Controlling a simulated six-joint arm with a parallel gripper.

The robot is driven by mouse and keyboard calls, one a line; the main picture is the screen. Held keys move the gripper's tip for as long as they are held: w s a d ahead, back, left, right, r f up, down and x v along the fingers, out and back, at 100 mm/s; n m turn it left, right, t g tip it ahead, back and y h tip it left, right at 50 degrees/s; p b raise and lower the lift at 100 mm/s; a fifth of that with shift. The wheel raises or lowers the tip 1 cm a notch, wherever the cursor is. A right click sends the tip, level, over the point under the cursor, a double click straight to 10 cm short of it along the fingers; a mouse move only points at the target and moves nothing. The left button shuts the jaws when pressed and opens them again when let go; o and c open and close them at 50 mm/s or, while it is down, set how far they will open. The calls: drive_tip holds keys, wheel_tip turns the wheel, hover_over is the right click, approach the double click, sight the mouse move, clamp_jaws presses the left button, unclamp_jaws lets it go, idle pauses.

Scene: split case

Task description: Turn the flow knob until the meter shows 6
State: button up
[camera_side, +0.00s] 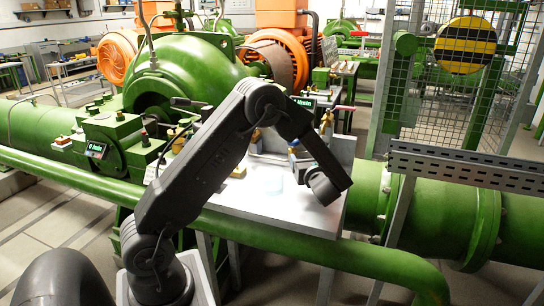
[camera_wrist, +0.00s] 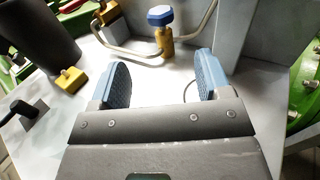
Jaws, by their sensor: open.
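The flow knob (camera_wrist: 160,14) is a blue faceted cap on a brass valve body (camera_wrist: 165,42), at the top middle of the wrist view. My gripper (camera_wrist: 164,68) is open, with its blue pads apart and nothing between them. The knob lies beyond the fingertips, roughly in line with the gap. In the side view my gripper is largely hidden by my wrist. Small green-lit displays show in the side view, one behind my forearm (camera_side: 304,102) and one at the left (camera_side: 95,150). Their digits are too small to read surely, and I cannot tell which is the meter.
A pale bench plate (camera_side: 285,207) lies under my arm. A bent metal tube (camera_wrist: 118,47) runs to the valve. A yellow block (camera_wrist: 70,80) and a black lever (camera_wrist: 20,112) sit at the left. Green pipes (camera_side: 450,215) pass the bench, and a mesh guard (camera_side: 455,80) stands behind right.

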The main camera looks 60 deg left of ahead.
drive_tip(key=s+d+r+n+h, duration=0.4)
drive_tip(key=s+n, duration=0.1)
drive_tip(key=s, duration=0.2)
drive_tip(key=s+d+r+n+t+h, duration=0.1)
drive_tip(key=s+d+r+n+h, duration=0.4)
drive_tip(key=s, duration=0.3)
drive_tip(key=shift+s+d+r, duration=0.15)
drive_tip(key=shift+s+d, duration=0.05)
drive_tip(key=shift+d, duration=0.05)
drive_tip(key=w+a+f+m+y, duration=0.1)
drive_tip(key=w+a+f+m, duration=0.2)
drive_tip(key=w+a, duration=0.3)
drive_tip(key=w+a+f+m+t+y, duration=0.1)
drive_tip(key=w+a+f+m, duration=0.1)
drive_tip(key=w+a+m, duration=0.3)
drive_tip(key=w+a+f+m+y, duration=0.1)
drive_tip(key=w+a+f+m, duration=0.2)
drive_tip(key=a, duration=0.8)
drive_tip(key=shift+w+a+f+m, duration=0.15)
drive_tip(key=shift+w+m, duration=0.35)
drive_tip(key=shift+w, duration=0.55)
drive_tip(key=shift+w+a+f+m, duration=0.15)
drive_tip(key=shift+w+m, duration=0.35)
drive_tip(key=shift+w, duration=0.5)
drive_tip(key=shift+d, duration=0.15)
drive_tip(key=c, duration=0.9)
drive_tip(key=shift+y, duration=0.3)
drive_tip(key=shift+c, duration=0.2)
